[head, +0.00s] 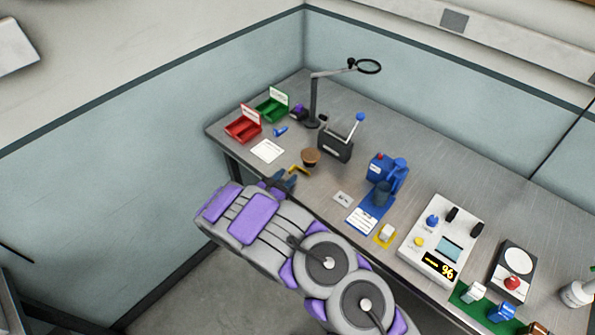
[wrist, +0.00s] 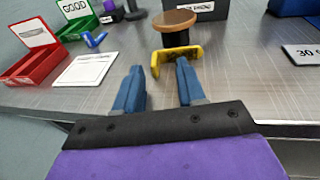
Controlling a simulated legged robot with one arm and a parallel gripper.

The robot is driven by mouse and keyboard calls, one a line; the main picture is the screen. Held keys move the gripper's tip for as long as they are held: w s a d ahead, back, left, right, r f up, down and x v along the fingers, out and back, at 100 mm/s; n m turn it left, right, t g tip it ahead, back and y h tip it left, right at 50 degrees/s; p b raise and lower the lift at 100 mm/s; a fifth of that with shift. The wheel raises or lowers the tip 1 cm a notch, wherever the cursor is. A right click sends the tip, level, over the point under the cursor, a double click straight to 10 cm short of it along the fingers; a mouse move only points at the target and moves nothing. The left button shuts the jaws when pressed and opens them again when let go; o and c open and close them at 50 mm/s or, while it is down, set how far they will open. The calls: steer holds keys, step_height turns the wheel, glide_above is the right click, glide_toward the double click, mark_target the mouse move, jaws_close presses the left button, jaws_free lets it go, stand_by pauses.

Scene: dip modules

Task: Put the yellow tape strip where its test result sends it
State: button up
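The yellow tape strip (head: 299,170) appears as a bent yellow piece near the table's front edge, left of centre in the head view. Contact with the finger cannot be told. My gripper (wrist: 158,88) is open, its two blue fingers apart with bare table between them. In the head view my gripper (head: 283,182) is at the table edge. A red bin (head: 242,129) and a green bin (head: 271,108) stand at the far left corner.
The green bin's sign reads GOOD. A white sheet (head: 267,151) and small blue piece (head: 281,131) lie near the bins. A dark box (head: 335,147), magnifier lamp (head: 314,105), blue device (head: 386,172) and white panel with a % display (head: 440,240) stand along the table.

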mark_target(290, 171)
steer(key=x, duration=0.2)
steer(key=shift+w+f, duration=0.15)
steer(key=shift+w, duration=0.1)
steer(key=shift+w+b, duration=0.3)
steer(key=shift+w+a+f, duration=0.1)
steer(key=shift+a, duration=0.6)
steer(key=shift+d, duration=0.85)
steer(key=c, duration=0.6)
steer(key=shift+a, duration=0.1)
jaws_close()
steer(key=shift+a, duration=0.5)
steer(key=shift+d, duration=0.1)
